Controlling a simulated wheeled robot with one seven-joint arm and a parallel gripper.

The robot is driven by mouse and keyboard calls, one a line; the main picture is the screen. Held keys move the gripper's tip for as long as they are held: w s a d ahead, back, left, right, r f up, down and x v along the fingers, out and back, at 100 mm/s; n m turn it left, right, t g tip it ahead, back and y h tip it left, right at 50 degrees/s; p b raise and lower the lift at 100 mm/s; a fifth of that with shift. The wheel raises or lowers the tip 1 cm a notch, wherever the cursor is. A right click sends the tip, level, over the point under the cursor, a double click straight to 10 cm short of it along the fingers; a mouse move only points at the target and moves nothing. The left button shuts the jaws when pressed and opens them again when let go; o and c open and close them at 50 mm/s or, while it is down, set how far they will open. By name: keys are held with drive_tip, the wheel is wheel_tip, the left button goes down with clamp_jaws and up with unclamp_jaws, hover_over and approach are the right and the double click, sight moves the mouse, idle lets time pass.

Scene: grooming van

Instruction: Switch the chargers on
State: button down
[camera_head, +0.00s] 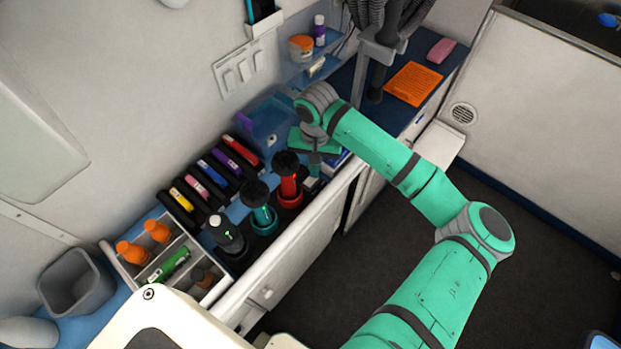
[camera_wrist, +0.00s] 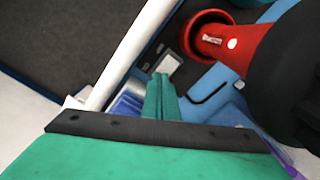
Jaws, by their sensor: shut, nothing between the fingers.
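Three charger stands are in a row along the counter's front edge in the head view. A black device (camera_head: 226,236), a teal device (camera_head: 263,212) and a red device (camera_head: 288,182) stand upright in them. The red one also shows in the wrist view (camera_wrist: 226,42), sitting in its round red base. My gripper (camera_head: 314,164) is shut and empty, pointing down just right of the red device. In the wrist view its teal fingertips (camera_wrist: 160,88) are close to a small pale grey block (camera_wrist: 170,65) on the counter. I cannot tell whether they touch, or whether any charger is on.
Several coloured clippers (camera_head: 205,175) lie in a row behind the chargers. A translucent blue bin (camera_head: 268,122) stands behind my gripper. A divided tray (camera_head: 150,268) with orange bottles is at left. A panel with three switches (camera_head: 239,70) is on the wall. The floor is clear.

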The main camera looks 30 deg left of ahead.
drive_tip(key=shift+f, duration=0.35)
idle(0.3)
wheel_tip(320, 180, up, 7)
idle(0.9)
drive_tip(key=shift+a, duration=0.1)
idle(0.4)
